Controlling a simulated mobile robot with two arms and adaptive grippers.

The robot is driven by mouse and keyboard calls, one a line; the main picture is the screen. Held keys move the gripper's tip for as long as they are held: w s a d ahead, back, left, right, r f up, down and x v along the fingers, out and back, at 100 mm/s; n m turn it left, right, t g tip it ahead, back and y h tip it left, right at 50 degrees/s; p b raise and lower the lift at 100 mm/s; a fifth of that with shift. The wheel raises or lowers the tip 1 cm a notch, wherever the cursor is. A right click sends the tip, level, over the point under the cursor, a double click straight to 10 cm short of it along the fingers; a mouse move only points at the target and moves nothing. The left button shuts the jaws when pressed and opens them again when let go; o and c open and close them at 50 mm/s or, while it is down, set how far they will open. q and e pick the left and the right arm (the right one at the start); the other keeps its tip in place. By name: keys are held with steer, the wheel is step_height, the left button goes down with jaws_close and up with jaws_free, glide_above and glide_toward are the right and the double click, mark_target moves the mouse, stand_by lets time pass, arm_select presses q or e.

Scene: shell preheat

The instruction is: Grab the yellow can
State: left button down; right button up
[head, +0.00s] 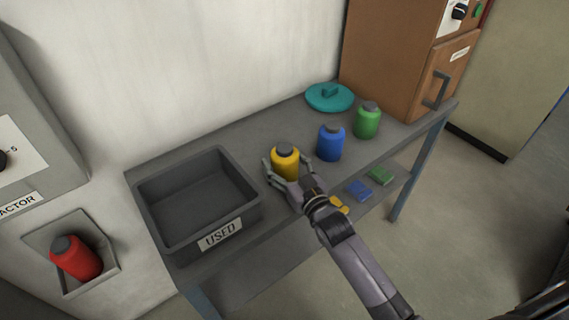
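The yellow can (285,157) with a dark grey cap stands upright on the grey table (235,143), just right of the bin. My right gripper (285,171) reaches in from the lower right, with one finger on each side of the can. The palm and fingers hide the can's lower front. I cannot tell whether the fingers press on the can or stand slightly apart from it. My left gripper is not in view.
A grey bin (153,233) marked USED stands left of the can. A blue can (330,145), a green can (367,123) and a teal lid (330,97) are to the right. A brown oven (395,60) stands at the table's right end. A red can (76,259) sits in a wall holder.

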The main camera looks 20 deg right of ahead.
steer(key=c, duration=1.1)
steer(key=shift+r, duration=0.1)
steer(key=shift+c, duration=0.3)
steer(key=shift+r, duration=0.1)
